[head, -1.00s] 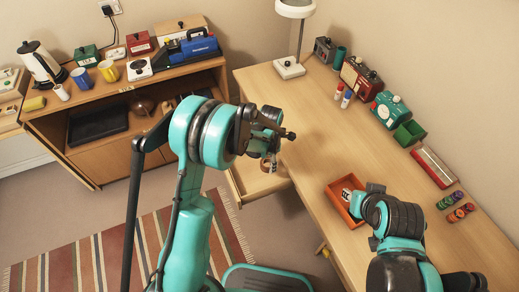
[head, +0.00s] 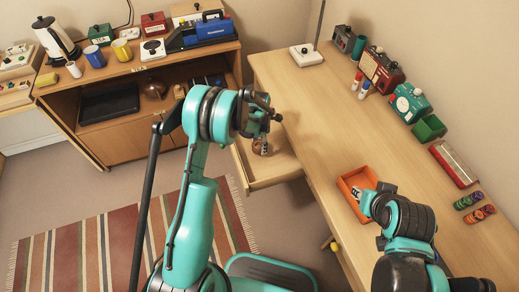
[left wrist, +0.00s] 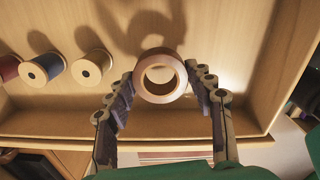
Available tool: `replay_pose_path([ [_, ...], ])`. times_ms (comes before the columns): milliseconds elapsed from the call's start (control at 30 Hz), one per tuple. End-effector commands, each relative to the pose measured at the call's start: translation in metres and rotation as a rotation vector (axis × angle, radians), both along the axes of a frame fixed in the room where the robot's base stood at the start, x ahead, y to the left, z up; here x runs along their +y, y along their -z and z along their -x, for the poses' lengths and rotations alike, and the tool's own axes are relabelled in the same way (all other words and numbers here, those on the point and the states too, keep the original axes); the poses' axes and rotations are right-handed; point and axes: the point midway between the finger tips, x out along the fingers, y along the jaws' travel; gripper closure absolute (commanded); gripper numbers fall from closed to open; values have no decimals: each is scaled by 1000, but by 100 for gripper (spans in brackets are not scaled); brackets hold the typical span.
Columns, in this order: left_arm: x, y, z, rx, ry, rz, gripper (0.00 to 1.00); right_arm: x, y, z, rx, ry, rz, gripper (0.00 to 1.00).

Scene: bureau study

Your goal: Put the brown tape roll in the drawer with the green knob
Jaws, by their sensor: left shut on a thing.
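The brown tape roll (head: 264,147) is in my left gripper (head: 258,135) in the head view. In the left wrist view the tape roll (left wrist: 160,76) sits between the two fingers of my left gripper (left wrist: 162,88), which is shut on it. Below it is an open wooden drawer (head: 280,175) of the desk; its floor (left wrist: 245,55) shows in the left wrist view with shadows on it. The drawer's knob is not visible, so I cannot see its colour. My right gripper (head: 372,200) is at the orange tray; its fingers are mostly hidden.
Several thread spools (left wrist: 42,70) lie in the drawer at the left of the wrist view. An orange tray (head: 347,190) stands on the desk (head: 310,110). A yellow knob (head: 333,244) shows on the desk front. Radios and boxes line the wall side.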

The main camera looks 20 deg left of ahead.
Motion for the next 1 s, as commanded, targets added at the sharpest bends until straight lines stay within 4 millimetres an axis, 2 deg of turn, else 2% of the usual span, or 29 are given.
replay_pose_path([
  [33,0,11,0,0,0,0,75,0,7,0,0,0,0,71],
  [167,0,31,0,0,0,0,75,0,17,0,0,0,0,71],
  [567,-1,36,0,0,1,0,75,0,20,0,0,0,0,71],
  [600,0,35,0,0,1,0,39,0,19,0,0,0,0,71],
  [667,0,34,0,0,1,0,26,0,18,0,0,0,0,71],
  [1000,0,32,0,0,1,0,26,0,16,0,0,0,0,71],
])
